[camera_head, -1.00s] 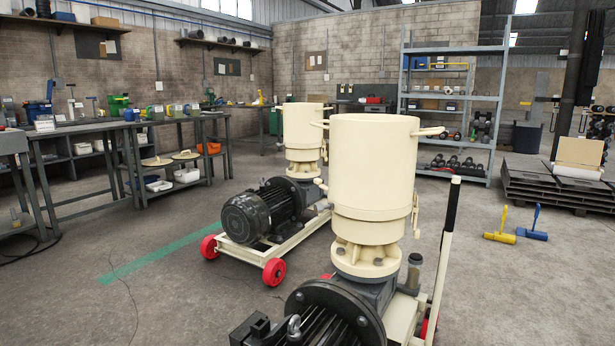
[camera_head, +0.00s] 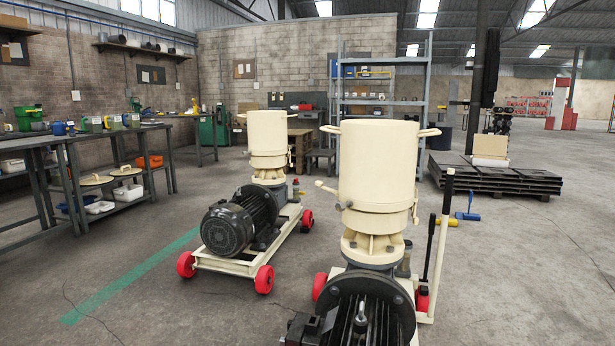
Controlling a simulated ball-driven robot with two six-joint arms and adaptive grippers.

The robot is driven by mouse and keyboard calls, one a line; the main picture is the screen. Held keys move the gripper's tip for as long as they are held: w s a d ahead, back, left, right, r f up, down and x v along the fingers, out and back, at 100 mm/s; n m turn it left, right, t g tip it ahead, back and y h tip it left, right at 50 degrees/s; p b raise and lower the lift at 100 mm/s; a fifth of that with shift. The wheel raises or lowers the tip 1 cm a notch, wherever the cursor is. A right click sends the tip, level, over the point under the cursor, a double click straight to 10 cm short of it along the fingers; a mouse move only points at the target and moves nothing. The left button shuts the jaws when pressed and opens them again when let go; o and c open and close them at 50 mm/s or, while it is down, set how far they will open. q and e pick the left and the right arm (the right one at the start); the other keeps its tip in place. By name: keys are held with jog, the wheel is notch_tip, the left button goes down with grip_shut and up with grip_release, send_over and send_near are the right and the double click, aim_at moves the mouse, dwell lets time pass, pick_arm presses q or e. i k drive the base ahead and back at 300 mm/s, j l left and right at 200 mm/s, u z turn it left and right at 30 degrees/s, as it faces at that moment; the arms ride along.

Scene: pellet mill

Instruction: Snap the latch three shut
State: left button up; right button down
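The nearer pellet mill has a cream cylindrical hopper (camera_head: 377,165) with a side handle at each upper edge. A small lever with a knob (camera_head: 326,188) sticks out at the hopper's lower left, and a small fitting (camera_head: 415,208) sits at its lower right. I cannot tell which of these is latch three, or whether it is open. A second, similar mill (camera_head: 267,140) stands behind to the left, with a black motor (camera_head: 228,229) on a cream cart. Neither of my grippers shows.
A workbench (camera_head: 75,137) with tools runs along the left. A blue-grey shelf rack (camera_head: 381,88) and stacked dark pallets (camera_head: 495,177) stand behind. Red wheels (camera_head: 264,279) and an upright push handle (camera_head: 440,235) edge the carts.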

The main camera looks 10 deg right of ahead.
aim_at(318, 183)
jog(key=i+j, duration=0.15)
jog(key=j, duration=0.3)
jog(key=i+j+z, duration=0.15)
jog(key=j, duration=0.3)
jog(key=i+j, duration=0.15)
jog(key=j, duration=0.35)
jog(key=i+j+z, duration=0.1)
jog(key=j, duration=0.35)
jog(key=i+j+z, duration=0.1)
jog(key=j, duration=0.4)
jog(key=i+j, duration=0.15)
jog(key=j, duration=0.35)
jog(key=i+j+z, duration=0.35)
jog(key=i+j, duration=0.7)
jog(key=j, duration=0.1)
